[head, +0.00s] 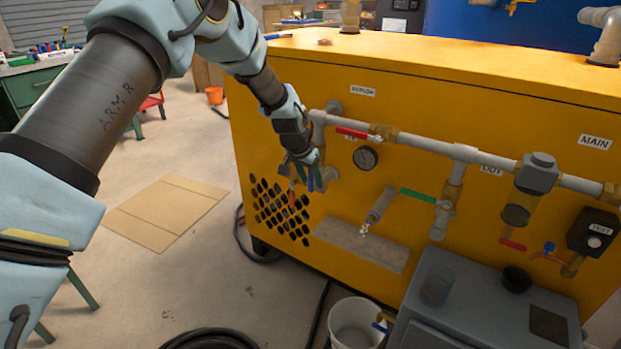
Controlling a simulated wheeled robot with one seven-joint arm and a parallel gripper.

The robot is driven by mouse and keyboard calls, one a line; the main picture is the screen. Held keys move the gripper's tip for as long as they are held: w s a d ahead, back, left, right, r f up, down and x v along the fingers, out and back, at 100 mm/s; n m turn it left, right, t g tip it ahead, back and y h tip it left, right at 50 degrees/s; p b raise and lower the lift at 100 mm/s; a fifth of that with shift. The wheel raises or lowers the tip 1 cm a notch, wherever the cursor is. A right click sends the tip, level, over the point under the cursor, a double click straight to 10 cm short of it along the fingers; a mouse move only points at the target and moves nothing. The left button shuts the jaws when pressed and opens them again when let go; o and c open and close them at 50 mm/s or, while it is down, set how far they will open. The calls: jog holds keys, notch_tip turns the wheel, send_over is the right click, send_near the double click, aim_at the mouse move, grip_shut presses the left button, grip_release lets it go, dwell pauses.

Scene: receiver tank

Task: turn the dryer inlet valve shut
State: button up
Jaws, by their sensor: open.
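My gripper (302,186) is at the left end of the white pipework on the yellow cabinet (345,225), pointing down and open. It is in front of the left down-pipe (317,125) and hides most of the fitting there. An orange-red piece (291,196) and blue pieces (311,180) show around the fingertips; I cannot tell which belong to a valve handle. No label for the dryer inlet shows, so the inlet valve seems hidden behind my gripper. I cannot tell whether the fingers touch it.
A red lever (352,133) lies along the top pipe under a bypass label (362,91). A green lever (418,195) is near the OUT label. A gauge (365,158) sits between. A grey box (480,305) and white bucket (355,325) stand in front. Cardboard (165,213) lies left.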

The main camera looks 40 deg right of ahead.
jog(key=shift+c, duration=0.2)
grip_shut()
dwell(1.1)
